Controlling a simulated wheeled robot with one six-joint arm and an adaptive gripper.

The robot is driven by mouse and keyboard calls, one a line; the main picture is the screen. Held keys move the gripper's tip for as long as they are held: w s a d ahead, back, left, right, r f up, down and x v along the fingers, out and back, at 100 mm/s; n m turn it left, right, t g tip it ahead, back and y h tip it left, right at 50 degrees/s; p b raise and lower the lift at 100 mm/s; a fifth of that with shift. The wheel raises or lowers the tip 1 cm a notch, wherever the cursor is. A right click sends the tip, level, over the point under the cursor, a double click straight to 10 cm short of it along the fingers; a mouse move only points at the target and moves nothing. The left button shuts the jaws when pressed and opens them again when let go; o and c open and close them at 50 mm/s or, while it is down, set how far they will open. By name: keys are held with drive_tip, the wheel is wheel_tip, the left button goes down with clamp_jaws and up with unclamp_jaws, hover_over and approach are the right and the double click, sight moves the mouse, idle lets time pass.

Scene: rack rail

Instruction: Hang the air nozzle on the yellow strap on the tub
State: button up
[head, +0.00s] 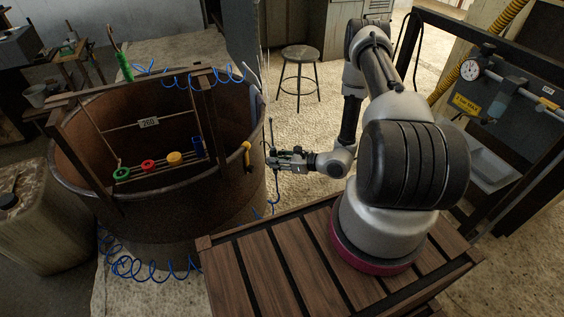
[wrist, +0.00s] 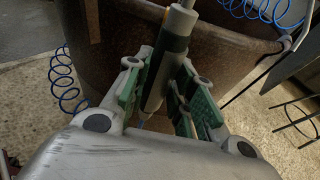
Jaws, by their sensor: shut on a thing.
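My gripper (head: 277,160) is shut on the air nozzle (head: 271,132), just outside the tub's right side. The nozzle is a slim, dark tool held roughly upright. In the wrist view its dark green and grey body (wrist: 165,72) lies between my green-padded fingers (wrist: 163,88). The yellow strap (head: 246,153) hangs on the right rim of the rusty round tub (head: 225,190), a little left of my gripper and apart from it. The tub wall (wrist: 215,62) fills the background there.
A wooden frame (head: 205,105) crosses the tub, with coloured rings (head: 148,165) on a rack inside. Blue coiled hoses (head: 150,268) hang around the tub. A slatted bench (head: 270,275) is under my arm. A stool (head: 300,70) stands behind on open floor.

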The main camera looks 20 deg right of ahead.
drive_tip(key=shift+w+a, duration=1.1)
drive_tip(key=shift+w, duration=0.3)
drive_tip(key=shift+a, duration=0.1)
drive_tip(key=shift+w+a, duration=0.3)
drive_tip(key=shift+w, duration=0.1)
drive_tip(key=shift+w+a, duration=0.1)
drive_tip(key=shift+w+a, duration=1.2)
drive_tip(key=shift+w, duration=0.25)
drive_tip(key=shift+f, duration=0.1)
drive_tip(key=shift+a+f, duration=0.1)
drive_tip(key=shift+f, duration=0.8)
clamp_jaws()
drive_tip(key=shift+f, duration=0.25)
